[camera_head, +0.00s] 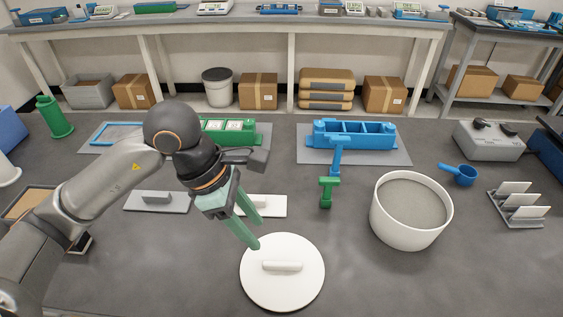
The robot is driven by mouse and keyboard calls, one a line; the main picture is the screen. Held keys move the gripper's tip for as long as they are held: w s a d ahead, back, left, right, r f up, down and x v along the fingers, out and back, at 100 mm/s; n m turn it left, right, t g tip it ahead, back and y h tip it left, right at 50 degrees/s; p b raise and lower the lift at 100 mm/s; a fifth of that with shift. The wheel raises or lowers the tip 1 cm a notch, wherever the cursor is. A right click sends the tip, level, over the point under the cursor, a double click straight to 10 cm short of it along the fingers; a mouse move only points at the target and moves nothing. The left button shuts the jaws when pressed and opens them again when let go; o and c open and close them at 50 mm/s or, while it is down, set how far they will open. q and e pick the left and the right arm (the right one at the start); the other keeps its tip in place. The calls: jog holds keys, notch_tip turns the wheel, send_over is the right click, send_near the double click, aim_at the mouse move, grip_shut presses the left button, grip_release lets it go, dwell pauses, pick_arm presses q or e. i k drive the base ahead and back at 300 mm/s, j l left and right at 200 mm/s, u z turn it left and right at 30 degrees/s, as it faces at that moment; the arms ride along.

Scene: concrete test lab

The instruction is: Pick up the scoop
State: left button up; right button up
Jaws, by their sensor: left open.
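A small blue scoop (464,175) lies on the grey table at the right, just right of a white tub. Its short handle points to the upper left. My left gripper (255,233) has green fingers and is open and empty. It hangs pointing down above the table, over the upper left edge of a round white lid, well to the left of the scoop. My right gripper is not in view.
The white tub (412,236) holds grey powder and stands between my left gripper and the scoop. The white lid (300,289) has a bar handle. Blue and green upright tools (327,190) stand left of the tub. A white rack (519,208) stands to the right of the scoop.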

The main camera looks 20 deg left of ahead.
aim_at(456, 172)
jog(key=k, duration=1)
